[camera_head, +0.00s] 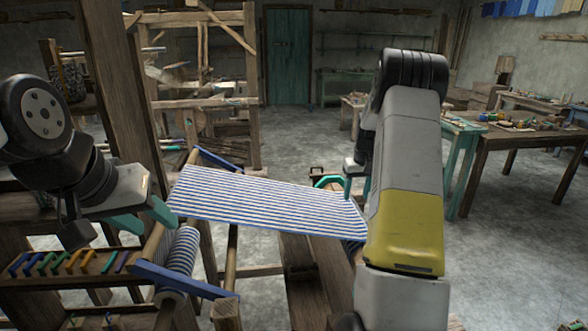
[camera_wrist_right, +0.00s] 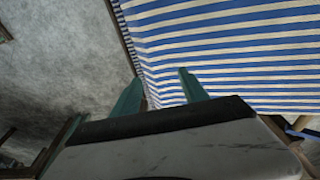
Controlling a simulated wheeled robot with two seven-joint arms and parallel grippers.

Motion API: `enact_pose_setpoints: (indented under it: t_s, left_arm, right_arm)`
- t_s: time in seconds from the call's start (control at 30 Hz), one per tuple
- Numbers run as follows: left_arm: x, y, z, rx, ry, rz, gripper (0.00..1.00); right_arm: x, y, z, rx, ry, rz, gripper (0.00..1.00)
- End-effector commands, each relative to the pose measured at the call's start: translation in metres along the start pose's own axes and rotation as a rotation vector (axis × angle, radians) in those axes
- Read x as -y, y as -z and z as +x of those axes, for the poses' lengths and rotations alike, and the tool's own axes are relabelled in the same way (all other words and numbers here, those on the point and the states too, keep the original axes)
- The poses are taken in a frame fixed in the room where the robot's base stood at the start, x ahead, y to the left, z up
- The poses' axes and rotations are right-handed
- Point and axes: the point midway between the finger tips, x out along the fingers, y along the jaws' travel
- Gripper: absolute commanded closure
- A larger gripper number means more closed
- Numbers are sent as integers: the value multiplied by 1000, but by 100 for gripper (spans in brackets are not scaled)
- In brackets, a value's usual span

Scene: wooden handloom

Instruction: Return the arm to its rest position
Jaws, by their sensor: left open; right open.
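My left gripper (camera_head: 152,218) is at the left of the head view, its teal fingers apart by the left edge of the striped cloth, with nothing seen between them. My right arm (camera_head: 405,180) rises large in the right half of the head view. My right gripper (camera_head: 338,187) shows partly behind it, near the cloth's right end. In the right wrist view its teal fingers (camera_wrist_right: 160,92) are apart and empty, near the cloth's edge. The blue and white striped cloth (camera_head: 262,202) is stretched across the loom; it also fills the upper right of the wrist view (camera_wrist_right: 230,45).
A cloth roll (camera_head: 180,258) sits on the loom's front left. A wooden rack (camera_head: 70,272) with coloured pieces lies below my left gripper. A thick loom post (camera_head: 118,90) stands beside my left arm. A work table (camera_head: 515,135) with small items stands right, with open floor before it.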

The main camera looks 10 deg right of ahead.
Motion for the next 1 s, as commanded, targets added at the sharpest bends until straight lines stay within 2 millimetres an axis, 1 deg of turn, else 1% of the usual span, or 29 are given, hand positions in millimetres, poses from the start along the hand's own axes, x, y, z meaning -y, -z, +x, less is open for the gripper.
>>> enact_pose_setpoints:
  t_s: [0.07, 0.17, 0.27, 0.3, 0.4, 0.47, 0.5, 0.57, 0.6, 0.67, 0.7, 0.77, 0.8, 0.87, 0.9, 0.97, 1.0]
  left_arm:
    - [0, 0, 0, 0, 0, 0, 55]
    - [0, 0, 0, 0, 0, 0, 55]
    - [0, 0, 0, 0, 0, 0, 55]
    - [0, 0, 0, 0, 0, 0, 55]
    - [0, 0, 0, 0, 0, 0, 55]
    - [0, 0, 0, 0, 0, 0, 55]
    - [0, 0, 0, 0, 0, 0, 55]
    - [0, 0, 0, 0, 0, 0, 55]
    - [0, 0, 0, 0, 0, 0, 55]
    - [0, 0, 0, 0, 0, 0, 55]
    - [0, 0, 0, 0, 0, 0, 55]
    - [0, 0, 0, 0, 0, 0, 55]
    - [0, 0, 0, 0, 0, 0, 55]
    - [0, 0, 0, 0, 0, 0, 55]
    - [0, 0, 0, 0, 0, 0, 55]
    - [0, 0, 0, 0, 0, 0, 55]
    - [0, 0, 0, 0, 0, 0, 55]
  right_arm:
    - [4, 0, -8, -7, 2, -1, 48]
    - [17, -4, -31, -28, 8, -4, 48]
    - [38, -13, -68, -61, 21, -5, 48]
    - [48, -19, -85, -76, 27, -6, 48]
    - [72, -37, -123, -112, 43, -9, 48]
    - [87, -50, -144, -133, 54, -13, 48]
    - [96, -60, -157, -146, 61, -14, 48]
    - [110, -75, -175, -166, 72, -19, 48]
    - [119, -86, -187, -180, 79, -21, 48]
    - [132, -103, -202, -200, 90, -26, 48]
    - [139, -115, -212, -212, 98, -28, 48]
    - [151, -134, -225, -232, 109, -34, 48]
    - [158, -147, -232, -244, 116, -38, 48]
    - [169, -167, -242, -263, 127, -43, 48]
    - [176, -180, -248, -276, 134, -48, 48]
    - [185, -201, -254, -294, 145, -53, 48]
    - [191, -215, -258, -306, 152, -57, 48]
